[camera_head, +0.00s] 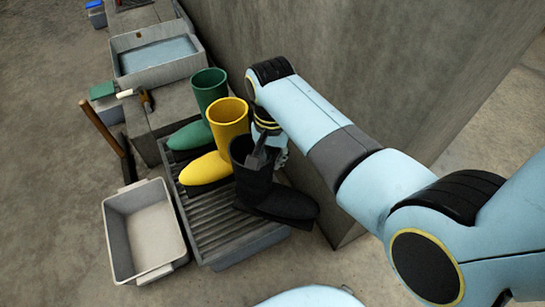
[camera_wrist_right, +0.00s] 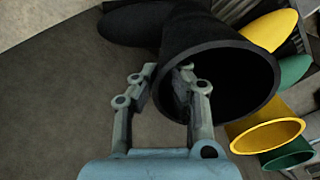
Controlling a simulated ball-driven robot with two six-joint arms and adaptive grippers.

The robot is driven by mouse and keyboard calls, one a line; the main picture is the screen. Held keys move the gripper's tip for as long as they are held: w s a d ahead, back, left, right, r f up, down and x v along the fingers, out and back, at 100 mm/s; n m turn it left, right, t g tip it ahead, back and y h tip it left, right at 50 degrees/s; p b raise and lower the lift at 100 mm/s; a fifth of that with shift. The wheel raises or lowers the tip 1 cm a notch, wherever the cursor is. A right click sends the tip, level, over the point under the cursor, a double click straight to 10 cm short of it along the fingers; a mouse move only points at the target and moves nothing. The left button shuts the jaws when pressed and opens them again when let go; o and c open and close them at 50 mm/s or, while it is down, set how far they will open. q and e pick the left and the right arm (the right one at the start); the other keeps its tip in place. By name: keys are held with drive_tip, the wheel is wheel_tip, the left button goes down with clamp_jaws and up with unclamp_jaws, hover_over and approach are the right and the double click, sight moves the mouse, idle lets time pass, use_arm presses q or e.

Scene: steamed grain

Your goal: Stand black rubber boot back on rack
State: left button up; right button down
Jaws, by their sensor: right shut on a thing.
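The black rubber boot (camera_head: 268,197) is at the near right part of the slatted rack (camera_head: 214,232), its shaft roughly upright. Its toe points right, past the rack's right edge. I cannot tell whether its sole touches the slats. My right gripper (camera_head: 266,152) is at the top of the shaft, shut on its wall. In the right wrist view, my right gripper (camera_wrist_right: 168,88) has one finger inside the boot's opening and the other outside; the dark boot (camera_wrist_right: 240,50) fills the upper middle. My left gripper is not in view.
A yellow boot (camera_head: 226,124) and a green boot (camera_head: 208,93) stand on the rack beyond the black one. A pale empty tub (camera_head: 113,243) is left of the rack. A concrete wall (camera_head: 370,70) rises at right. A water basin (camera_head: 118,48) is farther back.

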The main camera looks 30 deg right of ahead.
drive_tip(key=shift+f, duration=0.45)
drive_tip(key=c, duration=1.4)
unclamp_jaws()
drive_tip(key=shift+r, duration=0.1)
